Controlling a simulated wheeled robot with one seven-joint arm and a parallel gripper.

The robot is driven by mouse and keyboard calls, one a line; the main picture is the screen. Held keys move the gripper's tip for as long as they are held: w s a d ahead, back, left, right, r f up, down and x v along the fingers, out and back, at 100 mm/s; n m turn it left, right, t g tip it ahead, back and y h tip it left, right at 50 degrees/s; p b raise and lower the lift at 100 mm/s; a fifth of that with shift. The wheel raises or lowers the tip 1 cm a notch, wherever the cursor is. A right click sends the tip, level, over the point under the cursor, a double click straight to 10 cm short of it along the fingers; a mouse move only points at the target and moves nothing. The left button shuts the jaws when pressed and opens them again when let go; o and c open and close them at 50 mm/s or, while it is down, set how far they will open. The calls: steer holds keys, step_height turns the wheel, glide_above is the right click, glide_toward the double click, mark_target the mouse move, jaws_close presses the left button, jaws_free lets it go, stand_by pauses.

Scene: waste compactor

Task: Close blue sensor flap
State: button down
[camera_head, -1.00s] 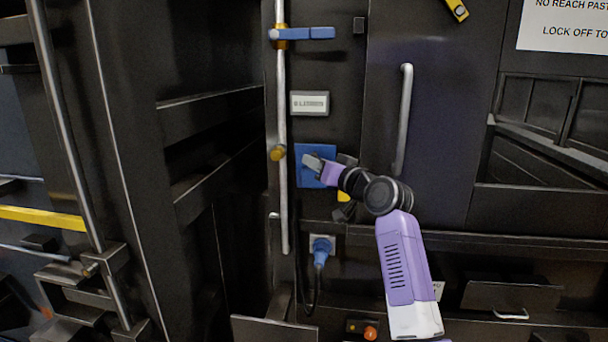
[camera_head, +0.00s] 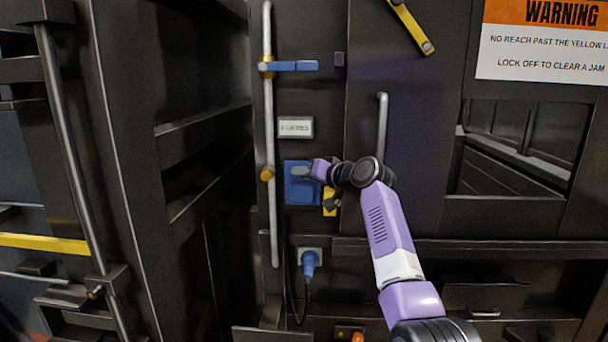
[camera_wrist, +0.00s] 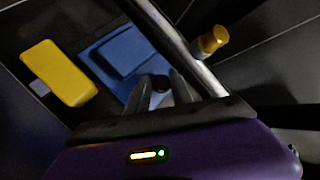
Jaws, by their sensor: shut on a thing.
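The blue sensor flap (camera_head: 299,193) is on the dark machine front, right of the vertical grey rod. In the wrist view it shows as a raised blue panel (camera_wrist: 124,51) over a wider blue plate. My gripper (camera_head: 299,171) is at the upper part of the flap in the head view. In the wrist view my gripper (camera_wrist: 160,88) has its grey fingers around a small dark knob (camera_wrist: 160,82) by the blue plate's edge. The fingers hide part of that edge. I cannot tell how far the flap stands open.
The grey rod (camera_head: 272,220) with a brass knob (camera_head: 267,173) runs close left of the flap. A yellow block (camera_wrist: 57,72) sits beside it. A blue plug (camera_head: 309,264) with a cable is below. A door handle (camera_head: 382,125) stands behind my arm.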

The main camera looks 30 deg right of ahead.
step_height(320, 180, up, 2)
steer(key=shift+w+d+r+t, duration=0.15)
steer(key=shift+r+t, duration=0.1)
steer(key=shift+t, duration=0.15)
steer(key=c, duration=1.2)
jaws_free()
steer(key=shift+d, duration=0.15)
steer(key=shift+g, duration=0.4)
steer(key=s, duration=0.2)
steer(key=s+b, duration=0.1)
steer(key=s, duration=0.2)
steer(key=s+b, duration=0.1)
steer(key=s, duration=0.2)
steer(key=shift+d+f, duration=0.1)
steer(key=shift+f, duration=0.2)
steer(key=shift+w, duration=0.1)
